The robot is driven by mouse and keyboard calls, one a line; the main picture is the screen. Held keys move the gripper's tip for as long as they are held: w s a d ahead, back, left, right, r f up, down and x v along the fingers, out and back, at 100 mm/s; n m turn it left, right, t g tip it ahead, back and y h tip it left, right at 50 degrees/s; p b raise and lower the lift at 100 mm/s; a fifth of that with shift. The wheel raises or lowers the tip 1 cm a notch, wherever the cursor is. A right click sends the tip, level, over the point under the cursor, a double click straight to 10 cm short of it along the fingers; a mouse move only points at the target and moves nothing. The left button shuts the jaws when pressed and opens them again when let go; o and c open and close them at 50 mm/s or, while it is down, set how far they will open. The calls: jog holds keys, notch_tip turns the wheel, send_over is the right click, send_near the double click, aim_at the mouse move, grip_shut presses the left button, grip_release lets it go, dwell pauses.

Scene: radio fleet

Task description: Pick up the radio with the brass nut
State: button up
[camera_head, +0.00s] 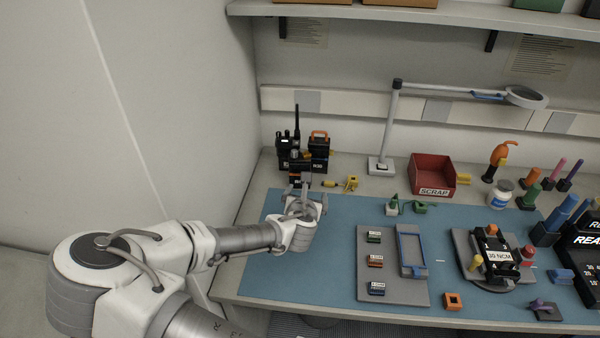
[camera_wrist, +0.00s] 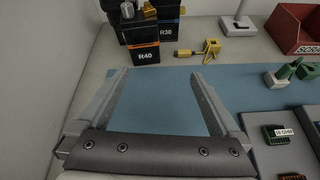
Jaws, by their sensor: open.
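A black radio labelled R40 with an orange stripe (camera_wrist: 143,46) stands upright at the mat's back left edge. On its top are a pale round knob (camera_wrist: 127,10) and a brass-coloured piece (camera_wrist: 150,11), which looks like the nut, though its shape is unclear. It also shows partly in the head view (camera_head: 299,180). A second radio, R30 (camera_wrist: 170,28), stands behind it to the right, with an orange handle in the head view (camera_head: 319,154). My gripper (camera_wrist: 160,76) is open and empty in front of R40, over the blue mat; it also shows in the head view (camera_head: 306,194).
A darker radio with a tall antenna (camera_head: 283,148) stands close beside these radios, near the left wall. A yellow clamp-like tool (camera_head: 351,183) lies to their right. A lamp base (camera_head: 380,166) and red scrap bin (camera_head: 432,174) are farther right. The mat's left part is clear.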

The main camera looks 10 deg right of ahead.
aim_at(299, 172)
jog(key=w+f+n, duration=0.1)
jog(key=w, duration=0.3)
jog(key=w+f+n, duration=0.1)
jog(key=w, duration=0.3)
jog(key=w+f+t+y, duration=0.1)
jog(key=w, duration=0.3)
jog(key=shift+d+f+n, duration=0.1)
jog(key=shift+f+n, duration=0.3)
jog(key=shift+f+x, duration=0.1)
jog(key=shift+x, duration=1.25)
jog(key=shift+f+x, duration=0.15)
jog(key=shift+x, duration=1.15)
jog(key=shift+s, duration=0.1)
jog(key=c, duration=1.4)
jog(key=shift+r, duration=0.1)
jog(key=shift+c, duration=0.5)
